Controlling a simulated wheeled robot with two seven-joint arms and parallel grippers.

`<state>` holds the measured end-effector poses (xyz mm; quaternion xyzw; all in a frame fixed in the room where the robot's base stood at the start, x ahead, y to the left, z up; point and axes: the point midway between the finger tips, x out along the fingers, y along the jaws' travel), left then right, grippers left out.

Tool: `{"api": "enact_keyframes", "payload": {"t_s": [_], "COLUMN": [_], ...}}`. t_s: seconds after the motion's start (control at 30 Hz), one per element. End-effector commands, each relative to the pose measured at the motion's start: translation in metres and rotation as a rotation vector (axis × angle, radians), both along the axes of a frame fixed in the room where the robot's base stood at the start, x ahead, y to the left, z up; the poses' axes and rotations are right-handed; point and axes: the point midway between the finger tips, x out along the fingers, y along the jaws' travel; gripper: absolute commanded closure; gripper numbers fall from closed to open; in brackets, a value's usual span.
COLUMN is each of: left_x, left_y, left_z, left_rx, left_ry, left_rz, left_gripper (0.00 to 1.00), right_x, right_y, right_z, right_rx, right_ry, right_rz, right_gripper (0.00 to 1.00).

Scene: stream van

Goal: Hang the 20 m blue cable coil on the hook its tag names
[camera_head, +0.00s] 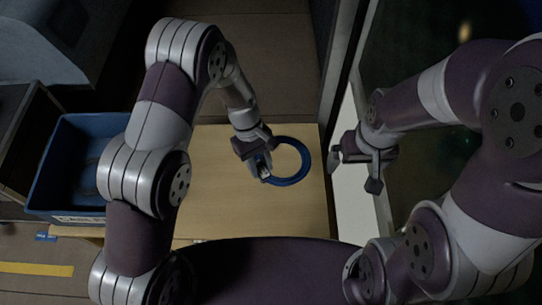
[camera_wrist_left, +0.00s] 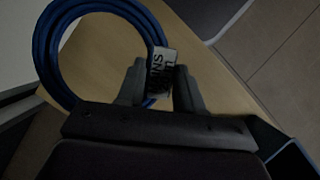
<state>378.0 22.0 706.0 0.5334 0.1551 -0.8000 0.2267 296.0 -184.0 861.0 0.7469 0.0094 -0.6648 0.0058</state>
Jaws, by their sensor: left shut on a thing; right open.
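The blue cable coil (camera_head: 304,160) is a ring over the light wooden table in the head view. It also fills the upper left of the left wrist view (camera_wrist_left: 48,60). My left gripper (camera_head: 262,171) is shut on the coil at its left side, beside its tag. The pale tag (camera_wrist_left: 163,68) shows between the fingers (camera_wrist_left: 158,85) in the left wrist view, with dark letters that I cannot fully read. Whether the coil touches the table is not clear. My right gripper (camera_head: 358,170) is open and empty, right of the table. No hook is in clear view.
A blue crate (camera_head: 60,210) with a partly readable label stands left of the wooden table (camera_head: 220,215). A dark upright panel edge (camera_head: 338,75) and a white surface (camera_head: 350,205) lie right of the table. The table's front part is bare.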

Motion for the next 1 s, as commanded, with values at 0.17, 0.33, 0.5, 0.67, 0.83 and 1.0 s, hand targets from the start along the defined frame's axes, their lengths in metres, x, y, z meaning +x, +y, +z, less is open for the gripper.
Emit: {"api": "enact_keyframes", "payload": {"t_s": [0.17,0.33,0.5,0.67,0.83,1.0], "left_x": [-0.007,0.005,0.023,0.029,0.029,0.044], "left_y": [-0.058,-0.081,-0.080,-0.077,-0.078,-0.068], "left_z": [-0.068,-0.088,-0.090,-0.091,-0.091,-0.102], "left_rx": [0.000,0.002,0.001,0.000,0.000,0.001], "left_ry": [0.000,-0.001,-0.002,-0.002,-0.002,-0.003], "left_rz": [0.277,0.618,0.863,0.939,0.937,0.939], "left_gripper": [1.00,1.00,1.00,1.00,1.00,1.00], "right_x": [0.000,0.000,0.000,0.000,0.000,0.000], "right_y": [0.000,0.000,0.000,0.000,0.000,0.000], "right_z": [-0.049,-0.056,-0.053,-0.053,-0.054,-0.054], "right_rx": [0.000,0.000,0.000,0.000,0.000,0.000], "right_ry": [-0.001,-0.001,-0.001,-0.001,-0.001,-0.001], "right_rz": [0.000,0.000,0.000,0.000,0.000,0.000], "right_gripper": [0.00,0.00,0.00,0.00,0.00,0.00]}}
